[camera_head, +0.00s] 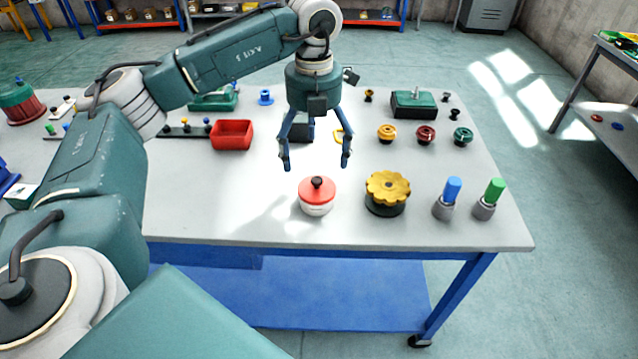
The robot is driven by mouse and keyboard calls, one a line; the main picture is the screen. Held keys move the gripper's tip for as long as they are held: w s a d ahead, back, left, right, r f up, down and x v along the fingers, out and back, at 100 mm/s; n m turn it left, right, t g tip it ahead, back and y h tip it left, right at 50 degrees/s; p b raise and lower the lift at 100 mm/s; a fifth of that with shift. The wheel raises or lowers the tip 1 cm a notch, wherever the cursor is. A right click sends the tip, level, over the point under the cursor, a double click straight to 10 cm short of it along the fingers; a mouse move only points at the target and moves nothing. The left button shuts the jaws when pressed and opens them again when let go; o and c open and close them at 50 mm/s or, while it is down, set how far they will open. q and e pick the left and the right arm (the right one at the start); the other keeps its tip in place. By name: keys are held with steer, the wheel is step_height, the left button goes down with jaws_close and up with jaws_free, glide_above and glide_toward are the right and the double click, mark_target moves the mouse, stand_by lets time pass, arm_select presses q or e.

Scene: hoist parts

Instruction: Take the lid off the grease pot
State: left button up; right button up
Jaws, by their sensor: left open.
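The grease pot (317,208) is a small white round pot near the front edge of the table. Its red lid (317,190) with a dark knob (317,183) sits on top of it. My left gripper (316,165) points down above and just behind the lid, with its two blue fingers spread wide. It is open, empty and apart from the pot. My right gripper is not in view.
Right of the pot stand a dark pot with a yellow scalloped top (388,188), a blue-topped piece (449,198) and a green-topped piece (490,199). A red bin (232,135) and several small parts stand further back. The table (230,220) is clear left of the pot.

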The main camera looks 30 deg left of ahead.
mark_target(317, 179)
arm_select(q)
step_height(317, 179, down, 3)
steer(key=shift+f, duration=0.15)
steer(key=f, duration=0.1)
steer(key=f+p, duration=0.2)
steer(key=f, duration=0.1)
steer(key=shift+s+d, duration=0.1)
steer(key=shift+d, duration=0.2)
steer(key=shift+f, duration=0.65)
steer(key=c, duration=1.2)
